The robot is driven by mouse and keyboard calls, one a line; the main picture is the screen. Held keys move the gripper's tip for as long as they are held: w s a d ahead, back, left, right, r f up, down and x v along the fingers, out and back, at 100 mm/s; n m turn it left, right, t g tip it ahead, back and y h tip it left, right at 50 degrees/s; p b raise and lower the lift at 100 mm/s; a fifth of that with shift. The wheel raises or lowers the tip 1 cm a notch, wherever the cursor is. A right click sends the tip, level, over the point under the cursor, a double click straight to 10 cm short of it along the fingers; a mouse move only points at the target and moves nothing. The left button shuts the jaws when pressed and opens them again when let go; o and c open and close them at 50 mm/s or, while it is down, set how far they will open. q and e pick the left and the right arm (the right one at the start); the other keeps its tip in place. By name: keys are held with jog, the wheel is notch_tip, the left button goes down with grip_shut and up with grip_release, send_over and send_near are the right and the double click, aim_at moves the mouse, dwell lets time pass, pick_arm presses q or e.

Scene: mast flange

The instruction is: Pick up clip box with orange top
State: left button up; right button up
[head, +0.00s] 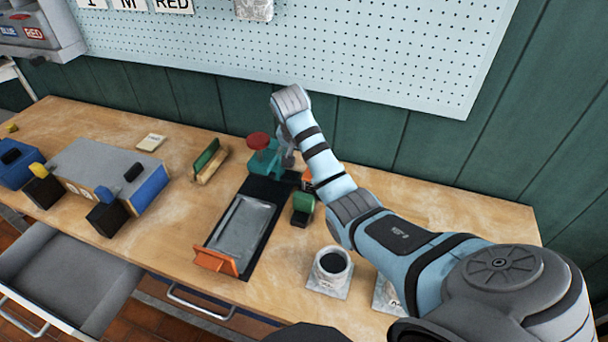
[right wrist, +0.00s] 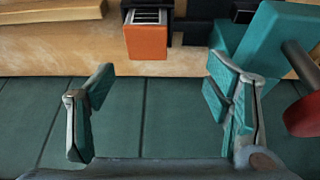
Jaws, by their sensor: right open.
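The clip box with the orange top (right wrist: 146,40) shows at the top of the right wrist view. It has an orange face, a dark body and pale metal strips in its open end. In the head view only a small orange and black part (head: 309,181) shows beside my right forearm; the arm hides the rest. My right gripper (right wrist: 160,90) is open and empty, its two teal-padded fingers apart and the box beyond them, not between them. In the head view it is mostly hidden behind the wrist. My left gripper is not in view.
A teal device (head: 263,160) with a red knob stands close to my right gripper. A green-topped box (head: 302,204), a dark tray (head: 270,212) and a mug (head: 332,262) are nearby. The pegboard (head: 400,60) rises behind. The bench's right end (head: 490,219) looks clear.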

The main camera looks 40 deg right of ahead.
jog(key=f, duration=0.1)
jog(key=d+f, duration=0.1)
jog(key=f, duration=0.1)
jog(key=s+d+f+b, duration=0.1)
jog(key=f, duration=0.1)
jog(key=shift+d+f, duration=0.2)
jog(key=x, duration=0.2)
jog(key=b+x, duration=0.1)
jog(key=x, duration=0.2)
jog(key=shift+w, duration=0.45)
jog(key=shift+d+f, duration=0.1)
jog(key=shift+d, duration=0.05)
jog(key=shift+s+r, duration=0.25)
jog(key=shift+s, duration=0.1)
jog(key=shift+c, duration=0.8)
jog(key=c, duration=0.3)
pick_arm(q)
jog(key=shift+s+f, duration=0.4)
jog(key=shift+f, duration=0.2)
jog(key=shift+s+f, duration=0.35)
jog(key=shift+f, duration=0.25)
pick_arm(e)
jog(key=c, duration=0.9)
jog(key=shift+r, duration=0.1)
